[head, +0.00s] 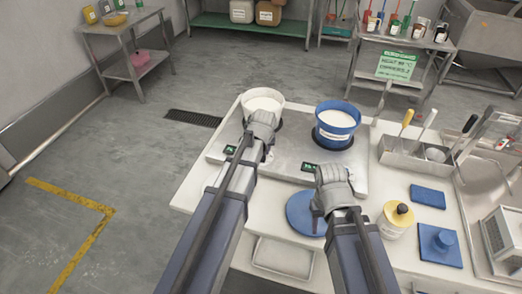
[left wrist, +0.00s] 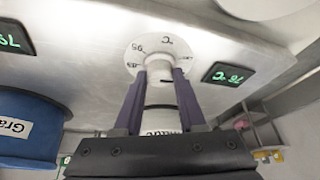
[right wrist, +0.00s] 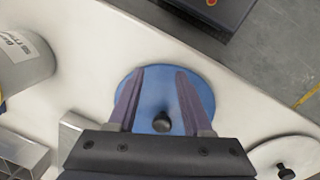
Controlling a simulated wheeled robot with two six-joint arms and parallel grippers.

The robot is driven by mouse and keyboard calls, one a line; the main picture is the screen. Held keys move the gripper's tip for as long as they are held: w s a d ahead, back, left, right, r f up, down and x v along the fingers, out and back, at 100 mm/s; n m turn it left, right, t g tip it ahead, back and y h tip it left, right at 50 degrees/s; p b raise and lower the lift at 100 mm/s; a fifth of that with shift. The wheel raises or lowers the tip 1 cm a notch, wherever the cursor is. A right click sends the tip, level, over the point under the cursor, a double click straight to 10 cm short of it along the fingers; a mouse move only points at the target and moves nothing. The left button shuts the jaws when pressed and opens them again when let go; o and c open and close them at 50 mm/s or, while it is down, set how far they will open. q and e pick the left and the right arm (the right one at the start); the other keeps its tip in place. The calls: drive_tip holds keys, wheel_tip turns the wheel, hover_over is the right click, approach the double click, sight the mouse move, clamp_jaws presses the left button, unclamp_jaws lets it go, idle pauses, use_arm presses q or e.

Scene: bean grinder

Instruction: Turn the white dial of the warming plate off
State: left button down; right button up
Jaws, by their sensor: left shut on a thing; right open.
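The steel warming plate (head: 285,160) lies on the white worktop (head: 200,187), with a white tub (head: 263,100) and a blue tub (head: 338,122) on it. In the left wrist view the white dial (left wrist: 140,50) shows on the plate's face, with temperature marks and °C. My left gripper (left wrist: 160,74) is shut on the dial's knob, a finger on each side. The arm hides the dial in the head view. Two green-lit displays show in the left wrist view, one on the left (left wrist: 12,38) and one on the right (left wrist: 227,74). My right gripper (right wrist: 160,78) is open and empty above a blue lid.
The blue lid (head: 303,212) with a black knob lies flat on the worktop.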

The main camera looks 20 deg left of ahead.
use_arm(q)
drive_tip(key=n, duration=0.2)
drive_tip(key=n+g+y, duration=0.1)
drive_tip(key=n, duration=0.1)
drive_tip(key=shift+w+d+n+y, duration=0.1)
drive_tip(key=shift+d+n+y, duration=0.05)
drive_tip(key=shift+n+y, duration=0.15)
idle(0.4)
drive_tip(key=shift+c, duration=2.4)
unclamp_jaws()
drive_tip(key=shift+r, duration=0.15)
use_arm(e)
drive_tip(key=shift+r, duration=0.15)
use_arm(q)
drive_tip(key=p+v, duration=0.7)
drive_tip(key=shift+r, duration=0.25)
use_arm(e)
wheel_tip(320, 180, up, 7)
use_arm(q)
drive_tip(key=shift+d, duration=0.1)
